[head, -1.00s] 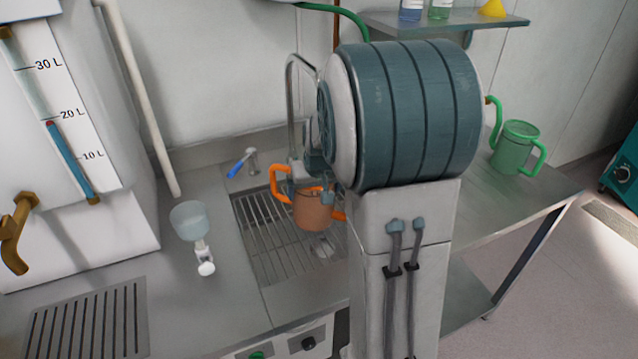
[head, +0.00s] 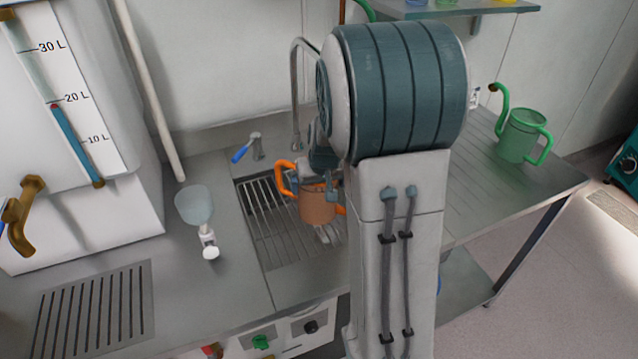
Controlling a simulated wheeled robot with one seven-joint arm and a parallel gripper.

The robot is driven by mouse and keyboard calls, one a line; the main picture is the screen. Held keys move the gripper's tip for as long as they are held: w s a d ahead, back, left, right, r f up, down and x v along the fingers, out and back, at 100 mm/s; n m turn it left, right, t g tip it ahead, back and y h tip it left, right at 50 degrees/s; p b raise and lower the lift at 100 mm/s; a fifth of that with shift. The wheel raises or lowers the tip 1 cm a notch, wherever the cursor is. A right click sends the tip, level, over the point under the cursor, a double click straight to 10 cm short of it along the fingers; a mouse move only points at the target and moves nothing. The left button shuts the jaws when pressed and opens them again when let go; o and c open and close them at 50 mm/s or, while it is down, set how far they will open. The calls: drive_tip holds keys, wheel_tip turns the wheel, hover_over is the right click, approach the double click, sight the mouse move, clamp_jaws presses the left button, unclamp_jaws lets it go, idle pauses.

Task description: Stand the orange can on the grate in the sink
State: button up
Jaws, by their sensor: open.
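The orange can (head: 318,207) is upright, with an orange handle on its left and an orange spout on its right, partly behind my arm. It is over the slatted grate (head: 283,247) in the sink. I cannot tell whether its base touches the slats. My gripper (head: 319,187) is at the can's top, with its jaws open. One blue-grey finger shows at the can's rim; my arm hides much of the rest.
A tall curved tap (head: 295,95) and a blue-handled tap (head: 256,146) stand behind the sink. A funnel on a white valve (head: 194,205) is left of it. A green can (head: 521,136) stands on the right-hand drainboard (head: 475,190). A marked tank (head: 70,110) fills the left.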

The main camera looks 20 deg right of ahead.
drive_tip(key=d+v, duration=0.1)
drive_tip(key=v, duration=1.1)
drive_tip(key=s+a+f+n, duration=0.1)
drive_tip(key=s+a, duration=0.4)
drive_tip(key=s, duration=0.4)
drive_tip(key=s+a+g, duration=0.1)
drive_tip(key=s+a, duration=0.5)
drive_tip(key=s, duration=0.3)
drive_tip(key=shift+s+f+n+y, duration=0.25)
drive_tip(key=shift+f+n+y, duration=0.05)
drive_tip(key=shift+f+n, duration=0.1)
